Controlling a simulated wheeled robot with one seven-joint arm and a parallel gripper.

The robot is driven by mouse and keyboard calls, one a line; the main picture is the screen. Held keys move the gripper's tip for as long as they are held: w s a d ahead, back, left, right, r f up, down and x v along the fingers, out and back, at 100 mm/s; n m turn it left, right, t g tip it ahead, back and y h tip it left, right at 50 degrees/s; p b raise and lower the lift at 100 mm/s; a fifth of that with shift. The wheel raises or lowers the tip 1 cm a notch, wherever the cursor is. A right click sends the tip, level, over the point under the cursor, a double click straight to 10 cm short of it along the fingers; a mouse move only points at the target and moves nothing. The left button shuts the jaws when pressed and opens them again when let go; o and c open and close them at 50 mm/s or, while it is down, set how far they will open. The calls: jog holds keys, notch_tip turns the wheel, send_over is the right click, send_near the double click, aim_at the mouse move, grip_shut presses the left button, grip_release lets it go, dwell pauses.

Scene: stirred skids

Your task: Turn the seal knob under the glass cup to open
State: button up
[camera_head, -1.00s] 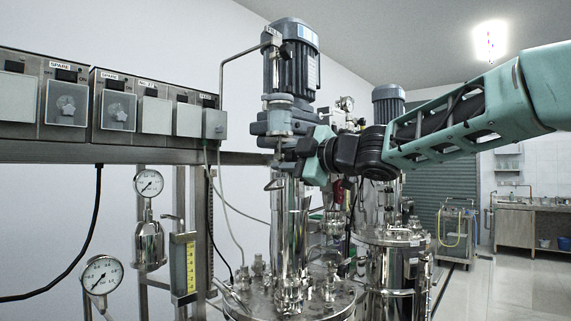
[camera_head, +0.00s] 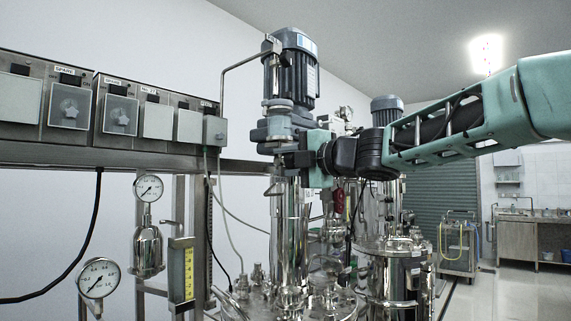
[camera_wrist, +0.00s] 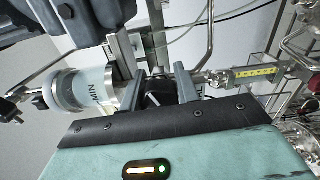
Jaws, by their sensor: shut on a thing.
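The glass cup (camera_wrist: 85,88) lies sideways in the wrist view, with a clear wall, a metal end ring and the lettering MIN. The black seal knob (camera_wrist: 158,98) is just beyond the cup's end, with a pale pointer mark on its face. My gripper (camera_wrist: 160,88) has one grey finger on each side of the knob and is shut on it. In the head view my gripper (camera_head: 288,159) is at the fittings below the grey motor (camera_head: 292,72). The knob is hidden there behind the gripper.
A steel vessel (camera_head: 390,262) stands right of the mixer column (camera_head: 290,232). Pressure gauges (camera_head: 98,278) and control boxes (camera_head: 118,108) are at the left. A yellow scale (camera_wrist: 250,72) and pipes show right of the fingers. Open floor (camera_head: 515,295) lies at the right.

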jog(key=shift+f, duration=0.1)
jog(key=o, duration=1)
jog(key=b+v, duration=0.2)
jog(key=v, duration=0.5)
jog(key=shift+s+d, duration=0.2)
